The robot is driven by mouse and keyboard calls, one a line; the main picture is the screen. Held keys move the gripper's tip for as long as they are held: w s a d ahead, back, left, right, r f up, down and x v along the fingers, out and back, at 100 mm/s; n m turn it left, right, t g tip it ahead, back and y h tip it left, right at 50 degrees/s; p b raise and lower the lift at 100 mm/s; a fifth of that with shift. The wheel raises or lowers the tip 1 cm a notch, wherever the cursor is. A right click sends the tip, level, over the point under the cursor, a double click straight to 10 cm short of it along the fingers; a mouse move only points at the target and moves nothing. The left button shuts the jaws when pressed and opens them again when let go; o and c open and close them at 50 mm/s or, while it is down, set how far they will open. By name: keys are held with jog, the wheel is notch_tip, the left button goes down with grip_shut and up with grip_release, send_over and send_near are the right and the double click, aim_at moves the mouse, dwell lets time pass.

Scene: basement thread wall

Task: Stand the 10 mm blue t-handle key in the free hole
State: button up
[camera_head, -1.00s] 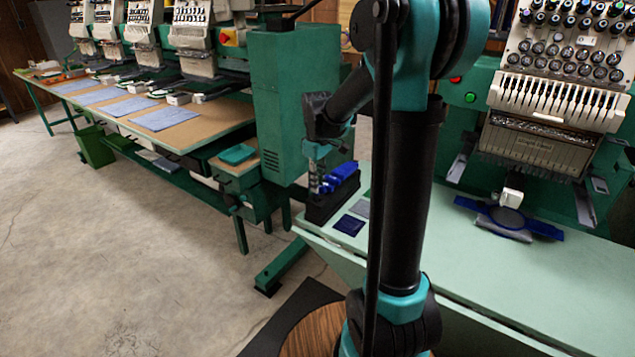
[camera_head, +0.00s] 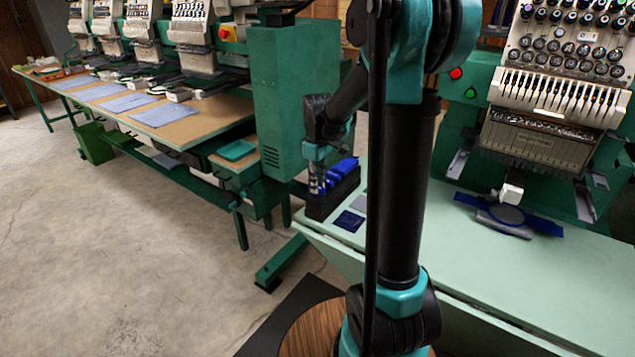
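A black holder block (camera_head: 326,206) stands at the left end of the pale green table. Several blue t-handles (camera_head: 342,169) stick up from it in a row, too small and close together to tell the 10 mm key apart. My gripper (camera_head: 317,188) points down at the near left end of the block, right beside the blue handles. Its fingertips are small and partly merge with the block and the blue. I cannot tell whether it is open or shut, or whether it holds a key. The free hole is not visible.
A dark blue patch (camera_head: 349,221) and a grey patch (camera_head: 359,203) lie on the pale green table (camera_head: 460,265) beside the block. A green machine cabinet (camera_head: 292,95) rises behind my gripper. An embroidery machine (camera_head: 545,110) stands at the right.

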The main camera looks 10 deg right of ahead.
jog(key=o, duration=0.3)
jog(key=shift+o, duration=0.2)
notch_tip(320, 180, up, 12)
jog(key=s+d+f+m+t, duration=0.2)
jog(key=s+f+m, duration=0.2)
jog(key=s+f, duration=0.5)
jog(key=s+d+f+m+t, duration=0.2)
jog(key=s+f+m, duration=0.3)
jog(key=s+f, duration=0.3)
jog(key=s, duration=0.4)
jog(key=shift+f, duration=0.4)
